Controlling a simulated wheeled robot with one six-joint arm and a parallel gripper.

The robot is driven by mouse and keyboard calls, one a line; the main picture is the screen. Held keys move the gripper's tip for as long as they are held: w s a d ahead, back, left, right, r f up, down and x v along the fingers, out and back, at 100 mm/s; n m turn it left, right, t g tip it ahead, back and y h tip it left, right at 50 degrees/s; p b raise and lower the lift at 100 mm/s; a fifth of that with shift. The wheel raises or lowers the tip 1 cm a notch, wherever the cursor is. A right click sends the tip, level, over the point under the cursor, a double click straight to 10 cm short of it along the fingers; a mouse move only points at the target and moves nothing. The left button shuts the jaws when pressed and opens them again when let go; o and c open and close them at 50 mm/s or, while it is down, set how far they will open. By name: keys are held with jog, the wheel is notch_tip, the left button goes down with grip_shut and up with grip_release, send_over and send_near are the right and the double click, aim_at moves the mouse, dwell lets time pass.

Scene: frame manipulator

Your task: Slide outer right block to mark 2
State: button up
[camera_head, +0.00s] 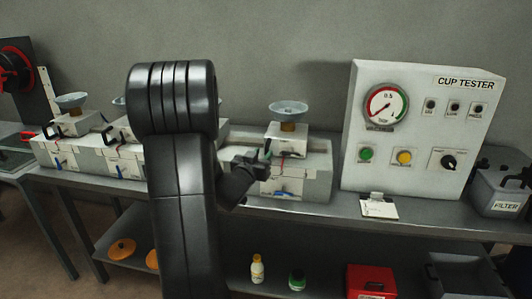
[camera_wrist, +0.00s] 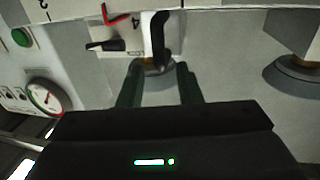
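The outer right block (camera_head: 286,137) is a white block on the rail of the frame, with a grey dish (camera_head: 288,107) on top. In the head view my gripper (camera_head: 262,160) is at the block's front left.
The cup tester panel (camera_head: 420,125) stands right of the frame, with a gauge and buttons. More blocks with dishes, such as the leftmost one (camera_head: 72,122), sit on the left. My arm hides the middle. A small card (camera_head: 379,207) lies at the bench's front edge.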

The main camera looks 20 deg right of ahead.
aim_at(267, 150)
jog(key=v, duration=0.9)
jog(key=shift+b, duration=0.4)
jog(key=p+x, duration=0.2)
jog(key=x, duration=1.1)
jog(key=shift+w+d, duration=0.25)
jog(key=shift+d, duration=0.2)
